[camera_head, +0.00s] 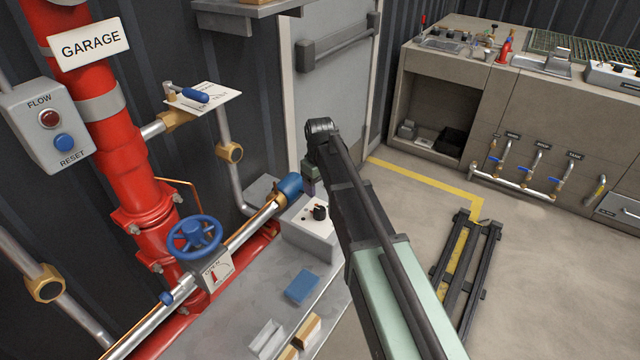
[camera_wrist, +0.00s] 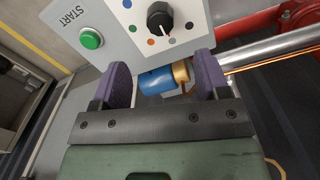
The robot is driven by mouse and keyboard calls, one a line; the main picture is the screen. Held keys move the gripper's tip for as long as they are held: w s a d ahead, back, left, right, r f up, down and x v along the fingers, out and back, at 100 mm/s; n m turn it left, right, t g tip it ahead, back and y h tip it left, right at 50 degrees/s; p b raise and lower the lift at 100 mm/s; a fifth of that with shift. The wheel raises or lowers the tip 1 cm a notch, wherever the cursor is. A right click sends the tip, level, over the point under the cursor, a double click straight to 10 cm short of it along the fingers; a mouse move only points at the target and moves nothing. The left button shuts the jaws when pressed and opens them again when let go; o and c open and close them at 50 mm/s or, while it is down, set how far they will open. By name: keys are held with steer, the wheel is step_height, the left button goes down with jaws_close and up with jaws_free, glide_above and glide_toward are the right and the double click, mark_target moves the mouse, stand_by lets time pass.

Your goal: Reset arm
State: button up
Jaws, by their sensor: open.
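My arm reaches from the lower right of the head view toward the pipework. My gripper (camera_wrist: 163,85) shows in the wrist view with its two purple fingers apart and nothing clearly held between them. A blue cylinder with a brass collar (camera_wrist: 163,80) shows between and beyond the fingers; I cannot tell if they touch it. In the head view the blue pipe end (camera_head: 290,187) is beside the gripper, which is mostly hidden by my arm. A grey control box (camera_head: 309,228) with a black knob (camera_wrist: 160,18) and green START button (camera_wrist: 91,39) is close by.
The red pipe (camera_head: 125,150), blue handwheel (camera_head: 194,238) and FLOW/RESET box (camera_head: 48,125) stand at left. A grey bench (camera_head: 240,315) holds a blue block (camera_head: 301,287). A door (camera_head: 335,90) is behind.

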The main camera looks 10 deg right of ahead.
stand_by(0.4)
steer(key=s+r+m+p, duration=0.3)
steer(key=s, duration=0.8)
steer(key=s+r+m+p, duration=0.2)
steer(key=s+r+p, duration=0.1)
steer(key=s, duration=0.9)
steer(key=shift+s+r+m+p, duration=0.15)
steer(key=shift+r+m+p, duration=0.25)
steer(key=shift+r, duration=0.1)
